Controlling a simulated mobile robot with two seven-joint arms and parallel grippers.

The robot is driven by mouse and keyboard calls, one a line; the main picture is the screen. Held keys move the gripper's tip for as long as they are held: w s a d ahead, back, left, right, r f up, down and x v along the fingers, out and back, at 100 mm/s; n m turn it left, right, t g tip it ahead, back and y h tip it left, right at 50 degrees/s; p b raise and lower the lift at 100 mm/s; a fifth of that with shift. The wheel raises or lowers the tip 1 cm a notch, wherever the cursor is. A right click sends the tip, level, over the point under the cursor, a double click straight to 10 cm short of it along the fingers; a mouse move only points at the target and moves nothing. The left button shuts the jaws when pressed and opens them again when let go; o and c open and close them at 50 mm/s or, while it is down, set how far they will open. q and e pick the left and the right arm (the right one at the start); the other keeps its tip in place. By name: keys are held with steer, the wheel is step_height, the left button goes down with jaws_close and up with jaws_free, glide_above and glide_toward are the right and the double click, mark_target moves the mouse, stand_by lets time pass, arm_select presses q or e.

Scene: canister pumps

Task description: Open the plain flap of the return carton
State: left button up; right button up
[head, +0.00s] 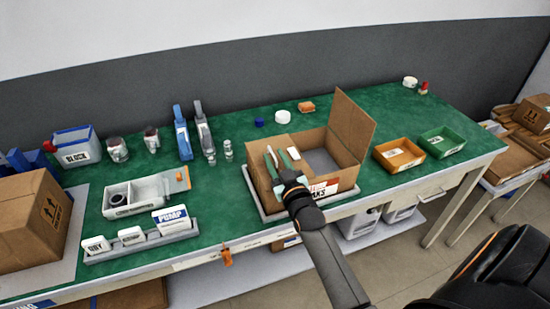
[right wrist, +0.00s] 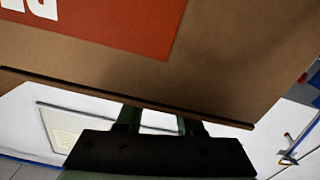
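The return carton (head: 347,170) is an open-topped brown box with a red and white label on its front, standing on a grey tray (head: 256,203). One plain flap (head: 353,127) stands upright at its right side. My right gripper (head: 277,158) is over the carton's front left part, its two green fingers spread apart with nothing visible gripped. In the right wrist view, a cardboard panel (right wrist: 220,65) with a red label crosses in front of the fingers (right wrist: 160,120) and hides their tips. I cannot tell whether they touch the cardboard. My left gripper is out of view.
An orange bin (head: 399,154) and a green bin (head: 441,142) stand right of the carton. A white roll (head: 283,117) and an orange item (head: 307,107) lie behind it. Left are small bottles, a grey-white fixture (head: 146,194) and a card rack (head: 140,243).

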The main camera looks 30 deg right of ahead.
jaws_close()
stand_by(1.2)
